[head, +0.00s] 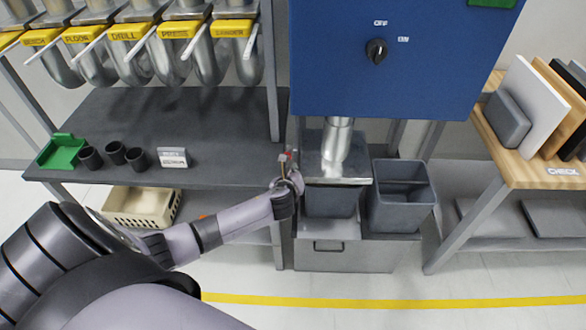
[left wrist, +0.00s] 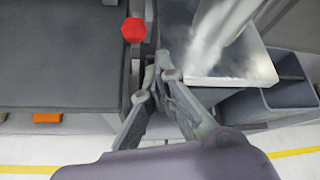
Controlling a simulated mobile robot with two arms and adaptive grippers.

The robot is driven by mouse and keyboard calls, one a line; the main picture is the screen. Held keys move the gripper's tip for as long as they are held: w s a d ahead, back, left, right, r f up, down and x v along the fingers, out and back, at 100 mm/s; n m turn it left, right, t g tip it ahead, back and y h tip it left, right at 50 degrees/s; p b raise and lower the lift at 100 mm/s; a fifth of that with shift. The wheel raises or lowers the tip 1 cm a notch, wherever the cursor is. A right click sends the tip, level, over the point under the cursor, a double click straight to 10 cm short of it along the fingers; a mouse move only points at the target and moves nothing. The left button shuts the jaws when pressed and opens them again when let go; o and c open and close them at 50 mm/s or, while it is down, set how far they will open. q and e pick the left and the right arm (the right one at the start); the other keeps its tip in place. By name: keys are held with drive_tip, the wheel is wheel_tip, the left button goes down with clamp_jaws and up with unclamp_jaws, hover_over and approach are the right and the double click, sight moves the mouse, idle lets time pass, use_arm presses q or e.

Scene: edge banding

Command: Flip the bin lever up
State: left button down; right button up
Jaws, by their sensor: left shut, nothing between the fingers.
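The bin lever has a red knob (left wrist: 133,30) on a grey bar, seen in the left wrist view just left of the metal lid plate (left wrist: 235,70). In the head view the red knob (head: 290,155) shows small, at the left edge of the lid plate (head: 337,168) over a grey bin (head: 331,201). My left gripper (left wrist: 157,72) is shut and empty, with its fingertips below and right of the knob in the wrist view. In the head view the left gripper (head: 285,166) is beside the lever and partly hides it. Contact with the lever cannot be told.
A metal pipe (head: 337,140) comes down onto the plate. An open grey bin (head: 403,195) stands to the right. A dark shelf (head: 215,140) with cups and a green holder (head: 62,150) is on the left. A blue panel (head: 400,85) hangs above.

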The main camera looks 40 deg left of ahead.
use_arm(q)
wheel_tip(320, 180, up, 6)
drive_tip(key=s, duration=0.2)
drive_tip(key=shift+s+a, duration=0.15)
drive_tip(key=shift+s, duration=0.2)
use_arm(e)
drive_tip(key=shift+w+a+r, duration=0.15)
drive_tip(key=shift+a, duration=0.25)
drive_tip(key=shift+w+a+r, duration=0.1)
drive_tip(key=shift+w+a, duration=0.05)
drive_tip(key=shift+a, duration=0.25)
use_arm(q)
drive_tip(key=shift+r, duration=0.1)
